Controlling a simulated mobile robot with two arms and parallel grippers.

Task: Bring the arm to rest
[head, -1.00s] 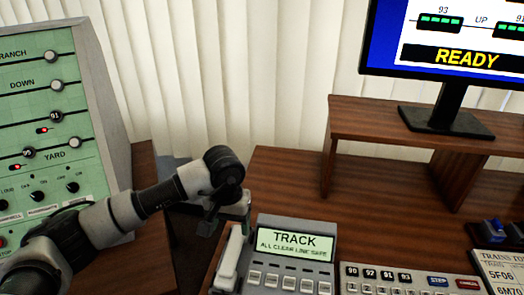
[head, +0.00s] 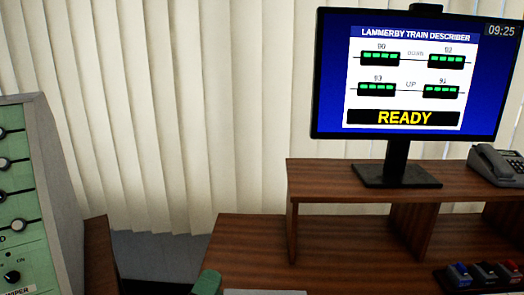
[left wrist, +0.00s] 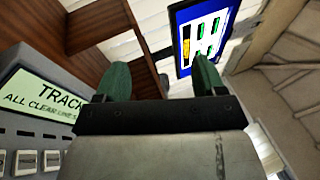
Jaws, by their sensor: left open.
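My left gripper shows in the left wrist view (left wrist: 160,78) with its two green fingers apart and nothing between them. In the head view only a green fingertip of it (head: 207,284) shows at the bottom edge, in front of the desk. The rest of my left arm is below the picture. In the left wrist view, the grey phone panel (left wrist: 38,135) with its "TRACK ALL CLEAR" display lies to the left of the gripper, apart from the fingers. My right gripper is in neither view.
A monitor (head: 410,75) reading "READY" stands on a raised wooden shelf (head: 330,172) over the desk (head: 240,240). A desk phone (head: 496,163) is at the right, coloured levers (head: 485,274) lower right. Pale blinds (head: 180,110) hang behind.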

